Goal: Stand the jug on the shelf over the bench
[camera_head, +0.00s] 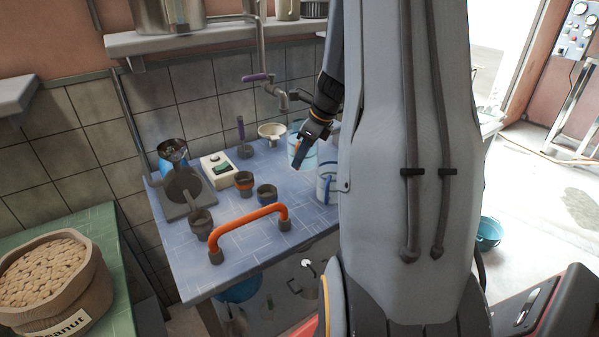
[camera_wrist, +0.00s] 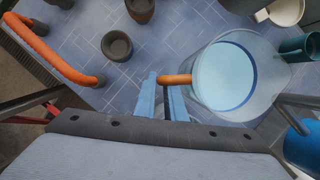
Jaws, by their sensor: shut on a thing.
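The jug (camera_wrist: 226,75) is clear with a pale blue inside and an orange handle. In the wrist view my gripper (camera_wrist: 168,82) is shut on that handle, with the jug to the right of the fingers. In the head view the jug (camera_head: 295,143) shows partly behind my gripper (camera_head: 303,158), over the back right of the bench; whether it touches the bench top I cannot tell. The shelf (camera_head: 190,39) runs along the wall above the bench (camera_head: 185,262). My arm hides its right end.
A large metal pot (camera_head: 165,14) and smaller vessels stand on the shelf. A pipe with a purple-handled tap (camera_head: 256,77) comes down in front of it. An orange rail (camera_head: 249,222), dark cups (camera_head: 201,222) and a white bowl (camera_head: 272,131) are on the bench.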

